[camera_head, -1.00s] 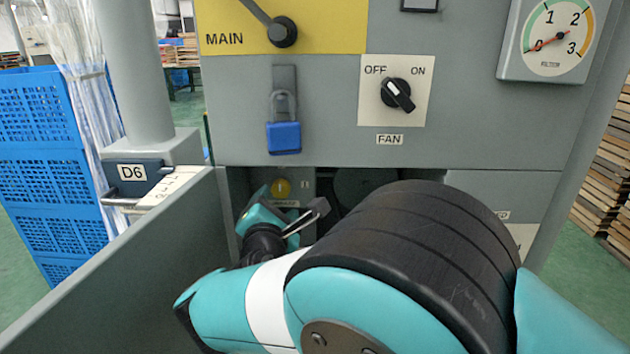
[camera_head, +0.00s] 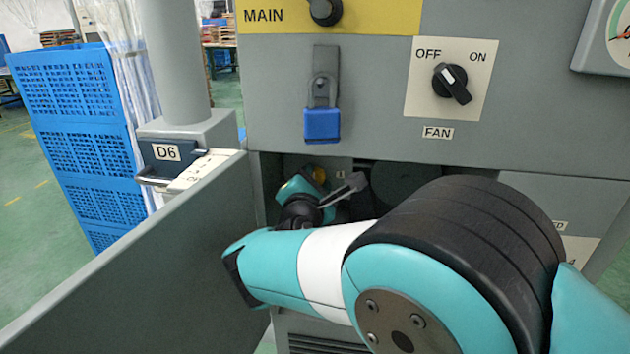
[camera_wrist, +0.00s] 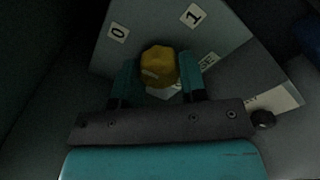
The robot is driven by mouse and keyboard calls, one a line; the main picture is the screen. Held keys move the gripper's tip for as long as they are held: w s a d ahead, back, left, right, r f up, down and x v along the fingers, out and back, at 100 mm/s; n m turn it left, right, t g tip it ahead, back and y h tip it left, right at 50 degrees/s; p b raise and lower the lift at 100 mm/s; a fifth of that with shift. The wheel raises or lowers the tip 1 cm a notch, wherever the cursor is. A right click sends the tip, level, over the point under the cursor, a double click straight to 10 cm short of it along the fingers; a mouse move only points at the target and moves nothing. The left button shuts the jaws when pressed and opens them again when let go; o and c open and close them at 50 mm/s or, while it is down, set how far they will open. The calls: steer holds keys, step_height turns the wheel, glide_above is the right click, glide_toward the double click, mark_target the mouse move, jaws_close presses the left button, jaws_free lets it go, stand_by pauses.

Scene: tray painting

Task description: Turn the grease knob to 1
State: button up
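The grease knob (camera_wrist: 158,66) is yellow and faceted, with a pale mark on its lower left side. It sits on a grey plate (camera_wrist: 135,45) with a "0" label at upper left and a "1" label at upper right. A white name label beside it is partly hidden; "SE" shows. My gripper (camera_wrist: 157,80) has one teal finger on each side of the knob, with narrow dark gaps, so it looks open around it. In the head view my gripper (camera_head: 322,195) reaches into the low recess, and a bit of the yellow knob (camera_head: 319,175) shows behind it.
The fan switch (camera_head: 452,83) and a blue padlock (camera_head: 322,124) are on the panel above the recess. An open grey door (camera_head: 150,265) stands left of my arm. Blue crates (camera_head: 75,130) stand beyond it. The recess is dark and tight.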

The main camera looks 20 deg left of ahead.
steer(key=shift+f+m+b, duration=0.1)
steer(key=shift+m+b, duration=0.3)
steer(key=shift+b, duration=0.15)
steer(key=m+b, duration=1.7)
steer(key=shift+d, duration=0.1)
stand_by(0.4)
steer(key=o, duration=0.9)
steer(key=shift+w, duration=0.1)
